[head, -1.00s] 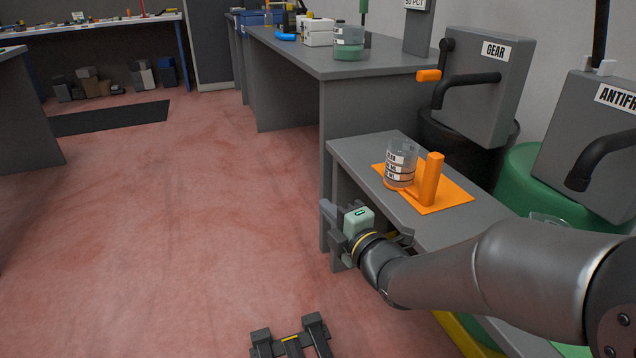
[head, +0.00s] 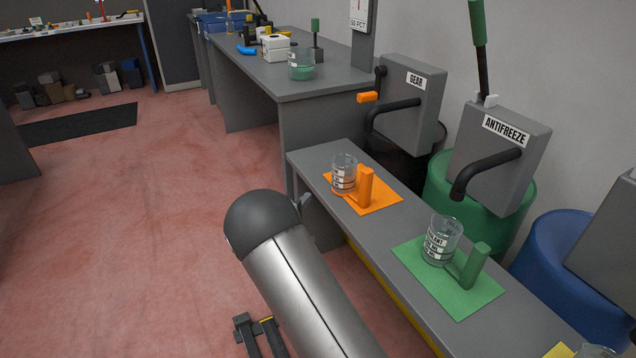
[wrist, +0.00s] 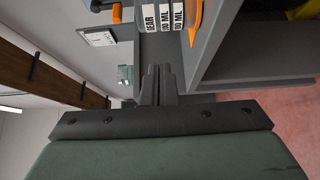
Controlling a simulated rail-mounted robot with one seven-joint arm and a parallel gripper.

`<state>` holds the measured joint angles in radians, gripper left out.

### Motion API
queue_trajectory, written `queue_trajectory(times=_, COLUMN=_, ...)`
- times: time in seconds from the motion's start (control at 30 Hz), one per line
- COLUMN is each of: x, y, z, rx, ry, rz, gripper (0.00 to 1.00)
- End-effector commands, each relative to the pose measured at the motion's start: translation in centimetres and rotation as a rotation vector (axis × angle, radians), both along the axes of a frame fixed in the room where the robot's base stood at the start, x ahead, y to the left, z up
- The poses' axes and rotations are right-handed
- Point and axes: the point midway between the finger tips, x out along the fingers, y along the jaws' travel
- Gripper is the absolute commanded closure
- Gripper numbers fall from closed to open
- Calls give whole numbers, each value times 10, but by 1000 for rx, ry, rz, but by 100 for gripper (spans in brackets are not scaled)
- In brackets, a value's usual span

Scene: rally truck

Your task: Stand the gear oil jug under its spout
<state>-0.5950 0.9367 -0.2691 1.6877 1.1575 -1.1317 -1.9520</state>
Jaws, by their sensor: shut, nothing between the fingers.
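The gear oil jug (head: 343,172) is a clear jug with white labels and an upright orange handle (head: 366,187). It stands upright on an orange mat (head: 385,199) on the low bench. The dark gear spout (head: 394,106) sticks out from the grey GEAR box (head: 418,90), behind and to the right of the jug and apart from it. In the wrist view the jug's labels (wrist: 163,18) show sideways at the top. My gripper (wrist: 158,72) is shut and empty, pointing towards the jug but apart from it. In the head view my arm hides most of it.
A green mat (head: 465,289) with the antifreeze jug (head: 441,241) lies further along the low bench (head: 395,237). The antifreeze box (head: 500,150) and its spout overhang behind. A taller bench (head: 300,78) at the back holds another jug (head: 301,64).

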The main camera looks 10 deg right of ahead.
Motion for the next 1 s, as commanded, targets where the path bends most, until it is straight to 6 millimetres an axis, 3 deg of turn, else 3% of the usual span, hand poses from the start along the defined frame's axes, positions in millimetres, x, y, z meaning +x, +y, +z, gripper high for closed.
queue_trajectory(times=0.47, x=79, y=-53, z=-3, rx=3, ry=-2, rz=0, gripper=100)
queue_trajectory(times=0.7, x=84, y=-83, z=-2, rx=4, ry=0, rz=1, gripper=100)
queue_trajectory(times=1.0, x=85, y=-90, z=-1, rx=3, ry=-1, rz=3, gripper=100)
